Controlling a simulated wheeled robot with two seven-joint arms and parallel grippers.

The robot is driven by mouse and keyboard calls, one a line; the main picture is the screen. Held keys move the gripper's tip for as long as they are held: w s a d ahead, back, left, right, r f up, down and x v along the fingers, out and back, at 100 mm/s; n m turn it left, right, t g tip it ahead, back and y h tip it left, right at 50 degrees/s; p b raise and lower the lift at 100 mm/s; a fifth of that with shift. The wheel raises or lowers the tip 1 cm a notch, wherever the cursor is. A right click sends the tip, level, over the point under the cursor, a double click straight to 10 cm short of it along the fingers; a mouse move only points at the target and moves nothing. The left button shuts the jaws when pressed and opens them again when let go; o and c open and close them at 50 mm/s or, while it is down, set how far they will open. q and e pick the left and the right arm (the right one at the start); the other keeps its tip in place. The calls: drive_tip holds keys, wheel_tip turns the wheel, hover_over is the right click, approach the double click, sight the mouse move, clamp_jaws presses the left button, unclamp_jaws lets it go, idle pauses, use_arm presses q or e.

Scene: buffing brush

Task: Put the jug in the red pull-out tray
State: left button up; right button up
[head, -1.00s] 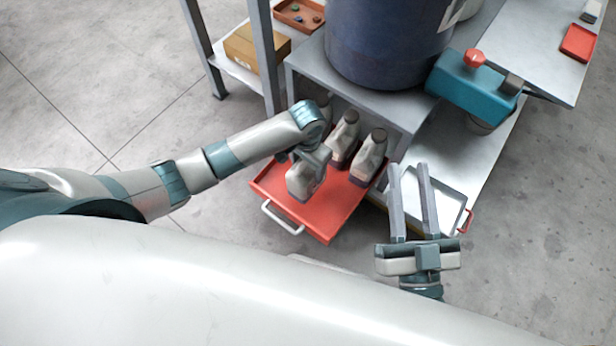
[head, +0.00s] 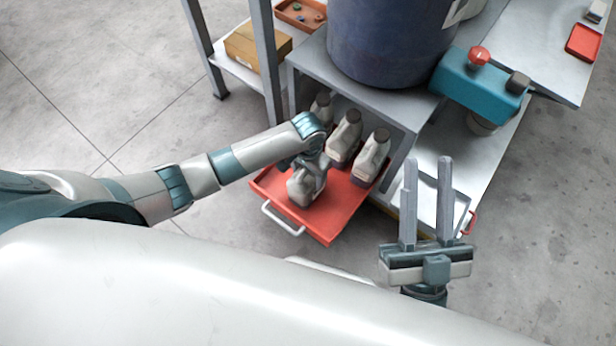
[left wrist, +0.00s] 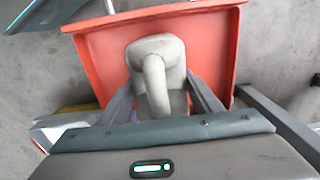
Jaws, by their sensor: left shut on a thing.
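The red pull-out tray (head: 322,228) with a white handle is pulled out below the grey shelf in the head view. The jug (head: 302,190), grey-white, is over the front left part of the tray. My left gripper (head: 311,165) is shut on the jug from above. In the left wrist view the jug (left wrist: 157,55) and its handle show between the fingers, with the tray (left wrist: 215,50) around it. I cannot tell whether the jug's base touches the tray. My right gripper (head: 427,205) is open and empty, right of the tray.
More jugs (head: 343,140) with dark caps stand at the back of the tray, by the shelf opening. A big blue drum (head: 388,40) sits on the shelf. A teal machine (head: 478,85) and a metal tray (head: 450,205) are to the right.

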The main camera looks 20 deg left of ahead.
use_arm(q)
drive_tip(key=shift+f, duration=0.45)
use_arm(e)
drive_tip(key=shift+d+r, duration=0.25)
drive_tip(key=shift+r, duration=0.15)
use_arm(q)
drive_tip(key=shift+f, duration=0.1)
drive_tip(key=o, duration=1.4)
drive_tip(key=shift+c, duration=0.2)
use_arm(e)
drive_tip(key=shift+f, duration=0.1)
